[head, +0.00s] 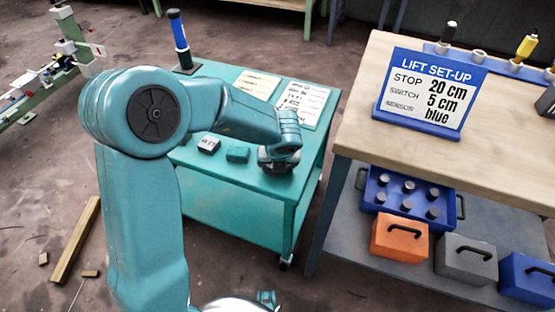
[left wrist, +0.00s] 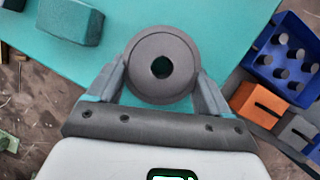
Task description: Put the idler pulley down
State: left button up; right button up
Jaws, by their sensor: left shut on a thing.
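The idler pulley is a dark grey disc with a round centre hole, seen from above in the left wrist view (left wrist: 142,60). My left gripper (head: 279,162) is shut on it, with one finger on each side of its rim. In the head view the gripper is low over the right part of the teal cart (head: 225,182), near its right edge. My wrist mostly hides the pulley there. I cannot tell whether the pulley touches the cart top.
A dark block (head: 208,144) and a teal block (head: 238,154) lie left of the gripper. Papers (head: 301,103) lie behind it. A blue bottle-like post (head: 180,40) stands at the back left. A wooden bench (head: 352,130) with a sign (head: 430,92) stands right, across a narrow gap.

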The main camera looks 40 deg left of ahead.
pick_arm(q)
jog(key=shift+f, duration=0.2)
jog(key=o, duration=1.7)
jog(key=shift+r, duration=0.4)
jog(key=p+v, duration=0.5)
jog(key=v, duration=0.7)
jog(key=shift+f, duration=0.1)
